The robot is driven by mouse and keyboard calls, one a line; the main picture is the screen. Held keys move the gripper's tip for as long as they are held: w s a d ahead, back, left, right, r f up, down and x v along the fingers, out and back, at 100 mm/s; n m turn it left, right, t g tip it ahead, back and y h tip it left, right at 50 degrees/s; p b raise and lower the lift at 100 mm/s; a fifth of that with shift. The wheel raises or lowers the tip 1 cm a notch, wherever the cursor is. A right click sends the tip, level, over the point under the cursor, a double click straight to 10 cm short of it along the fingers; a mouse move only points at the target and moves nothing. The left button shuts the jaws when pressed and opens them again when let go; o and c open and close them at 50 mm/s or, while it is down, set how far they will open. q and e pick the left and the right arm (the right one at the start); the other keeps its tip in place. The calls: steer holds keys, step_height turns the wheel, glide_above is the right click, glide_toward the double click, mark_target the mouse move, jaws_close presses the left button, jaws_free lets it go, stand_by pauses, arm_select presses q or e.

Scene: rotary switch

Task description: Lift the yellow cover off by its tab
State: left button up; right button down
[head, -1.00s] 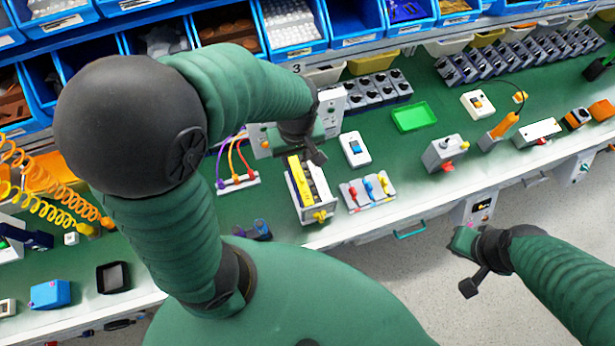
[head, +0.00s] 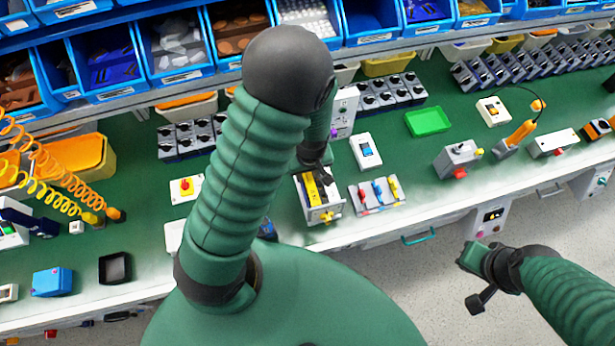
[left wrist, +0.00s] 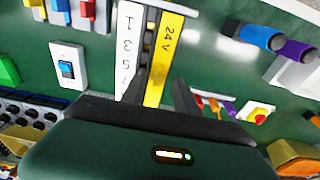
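The yellow cover (head: 311,190) is a long narrow strip on top of a white box (head: 334,208) near the bench's front edge. In the left wrist view the cover (left wrist: 165,50) bears "24 V" and lies beside a white strip with numbers (left wrist: 130,45). My left gripper (left wrist: 160,85) is open, pointing down over the box, its dark fingers on either side of the cover's near part. I cannot tell whether they touch it. The cover's tab is not clearly made out. My right gripper (head: 472,262) is in front of the bench, away from the box; its opening is unclear.
A blue rocker switch (head: 366,151) and a board with coloured levers (head: 377,194) stand to the right of the box. Blue bins (head: 365,18) line the back.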

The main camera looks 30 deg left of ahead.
arm_select(q)
steer(key=shift+w+d+f, duration=0.1)
steer(key=shift+d+f, duration=0.05)
steer(key=shift+f, duration=0.2)
steer(key=shift+d+r, duration=0.1)
steer(key=shift+d, duration=0.15)
steer(key=shift+r, duration=0.1)
steer(key=c, duration=0.5)
steer(key=shift+a, duration=0.2)
jaws_close()
